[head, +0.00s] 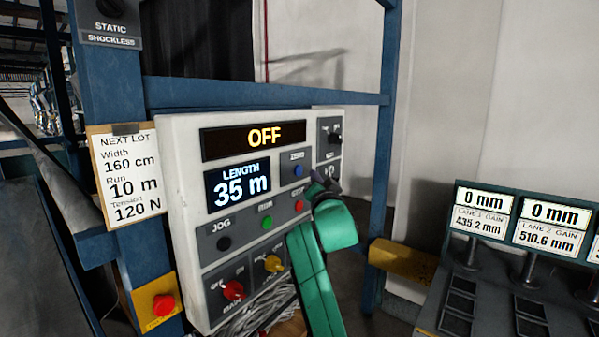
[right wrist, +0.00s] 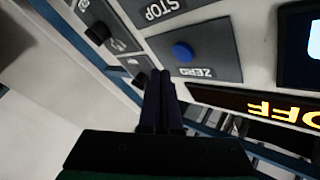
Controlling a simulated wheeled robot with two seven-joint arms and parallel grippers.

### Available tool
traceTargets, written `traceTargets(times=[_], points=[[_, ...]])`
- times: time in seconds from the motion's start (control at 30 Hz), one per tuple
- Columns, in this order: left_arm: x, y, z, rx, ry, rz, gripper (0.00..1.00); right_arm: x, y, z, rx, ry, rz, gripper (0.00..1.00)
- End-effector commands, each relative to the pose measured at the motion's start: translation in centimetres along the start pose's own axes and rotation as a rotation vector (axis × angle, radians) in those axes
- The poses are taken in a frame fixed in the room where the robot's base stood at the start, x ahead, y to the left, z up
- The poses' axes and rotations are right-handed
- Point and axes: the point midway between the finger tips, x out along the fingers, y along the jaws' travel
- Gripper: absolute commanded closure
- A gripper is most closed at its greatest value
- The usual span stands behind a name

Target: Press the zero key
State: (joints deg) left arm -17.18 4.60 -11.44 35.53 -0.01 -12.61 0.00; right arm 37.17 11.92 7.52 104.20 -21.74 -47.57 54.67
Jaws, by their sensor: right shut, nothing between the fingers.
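The zero key is a round blue button (head: 298,170) on a grey plate at the upper right of the white control panel (head: 185,180). In the right wrist view the blue button (right wrist: 183,52) shows upside down beside its ZERO label (right wrist: 194,72). My right gripper (head: 322,184) is shut and empty, just right of and below the button in the head view. In the right wrist view its closed fingertips (right wrist: 160,75) end a little short of the button and left of it. The button is uncovered; the exact gap to the panel is unclear. My left gripper is not in view.
The panel displays read OFF (head: 264,136) and LENGTH 35 m (head: 240,187). Green (head: 266,222), red (head: 299,205) and black (head: 224,243) buttons and the red (head: 233,290) and yellow (head: 273,263) knobs sit lower. A blue post (head: 384,150) stands right of the panel.

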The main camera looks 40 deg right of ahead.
Motion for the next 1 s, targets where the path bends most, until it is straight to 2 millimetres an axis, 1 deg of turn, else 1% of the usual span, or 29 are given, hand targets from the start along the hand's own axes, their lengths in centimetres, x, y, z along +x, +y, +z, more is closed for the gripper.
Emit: traceTargets(times=[0.1, 0.23, 1.0], points=[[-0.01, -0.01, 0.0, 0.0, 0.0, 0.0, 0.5, 0.83, -0.63, 0.61, 0.001, -0.001, -0.001, 1.0], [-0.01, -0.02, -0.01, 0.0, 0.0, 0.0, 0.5, 1.19, -0.96, 0.9, 0.0, -0.001, -0.002, 1.0], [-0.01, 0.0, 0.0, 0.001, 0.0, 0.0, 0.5, 1.2, -0.95, 0.92, -0.001, -0.001, -0.001, 1.0]])
